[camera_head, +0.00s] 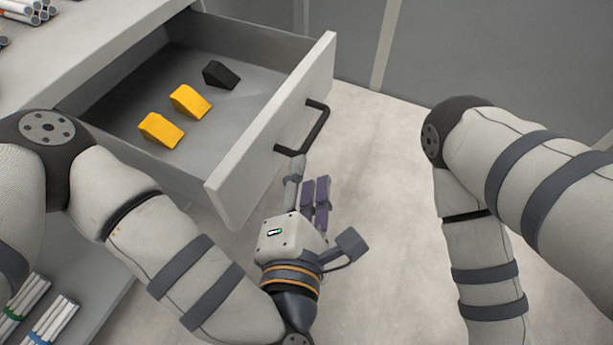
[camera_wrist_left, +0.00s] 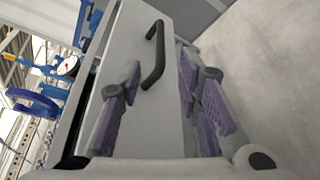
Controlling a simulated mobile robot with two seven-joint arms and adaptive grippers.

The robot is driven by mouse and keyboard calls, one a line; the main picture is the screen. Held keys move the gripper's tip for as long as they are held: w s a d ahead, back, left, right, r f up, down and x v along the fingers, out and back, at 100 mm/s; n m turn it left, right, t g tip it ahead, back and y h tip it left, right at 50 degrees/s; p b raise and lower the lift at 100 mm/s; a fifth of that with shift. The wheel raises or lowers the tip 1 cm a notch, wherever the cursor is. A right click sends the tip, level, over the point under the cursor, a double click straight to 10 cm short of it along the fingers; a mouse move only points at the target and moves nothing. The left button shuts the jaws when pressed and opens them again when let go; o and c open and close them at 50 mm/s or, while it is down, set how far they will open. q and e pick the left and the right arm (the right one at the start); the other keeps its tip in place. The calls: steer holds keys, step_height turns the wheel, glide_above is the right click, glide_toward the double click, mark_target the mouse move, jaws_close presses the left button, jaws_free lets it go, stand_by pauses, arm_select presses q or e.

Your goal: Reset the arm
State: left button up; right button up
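My left gripper (camera_head: 306,182) points at the front of the open grey drawer (camera_head: 285,118), just below its black handle (camera_head: 318,128). In the left wrist view its purple-padded fingers (camera_wrist_left: 160,85) are spread apart with nothing held between them. The handle (camera_wrist_left: 154,58) shows there beyond the fingers, on the pale drawer front (camera_wrist_left: 130,40). I see no grip on the handle, though the exact gap is hard to tell. My right arm (camera_head: 480,240) hangs at the right of the head view, and its gripper is out of frame.
The drawer holds two yellow wedges (camera_head: 190,101) and a black wedge (camera_head: 219,75). Bundles of white pipes lie at the upper left (camera_head: 25,12) and lower left (camera_head: 48,322). The pale floor (camera_head: 385,150) between my arms is clear. A grey wall stands behind.

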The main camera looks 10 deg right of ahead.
stand_by(0.3)
arm_select(q)
steer(key=s+a+f+m+g+p, duration=0.7)
steer(key=s+a+f+m+g, duration=0.35)
steer(key=s+m, duration=0.4)
steer(key=s+a+r+m+g+y+p, duration=0.1)
steer(key=s+a+m+g+y+p, duration=0.2)
steer(key=s+a, duration=1.3)
steer(key=a+m+g+y, duration=0.1)
steer(key=m+g+y, duration=0.1)
steer(key=g, duration=0.1)
steer(key=shift+a+m+g, duration=0.35)
steer(key=shift+a, duration=0.05)
arm_select(e)
steer(key=w+r+t, duration=0.3)
steer(key=w+r, duration=0.6)
steer(key=r, duration=0.1)
steer(key=shift+r, duration=0.3)
